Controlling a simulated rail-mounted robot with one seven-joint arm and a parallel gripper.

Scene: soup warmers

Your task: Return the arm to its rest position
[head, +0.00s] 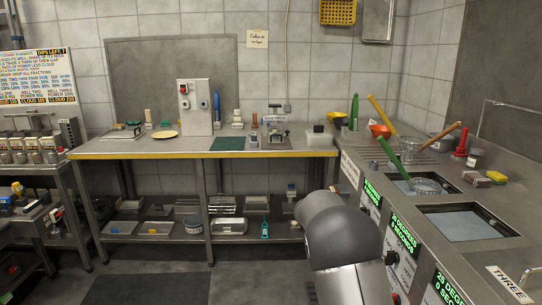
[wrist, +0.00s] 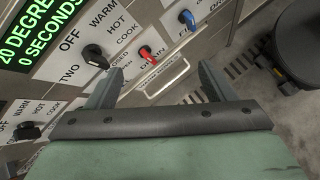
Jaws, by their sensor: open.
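My gripper (wrist: 158,80) shows in the wrist view with its two fingers spread apart and nothing between them. It points at the front of the warmer counter, where a drawer-like panel with a metal handle (wrist: 155,78) lies beyond the fingers. I cannot tell whether either finger touches the panel. In the head view my grey arm (head: 345,240) rises at the bottom centre, beside the right-hand counter. The gripper itself is hidden in that view.
A black knob (wrist: 95,56), a red lever (wrist: 145,52) and a blue lever (wrist: 187,18) stick out near the fingers. The right counter (head: 460,190) holds wells and utensils. A yellow-edged bench (head: 180,152) stands at the back. The floor at centre left is open.

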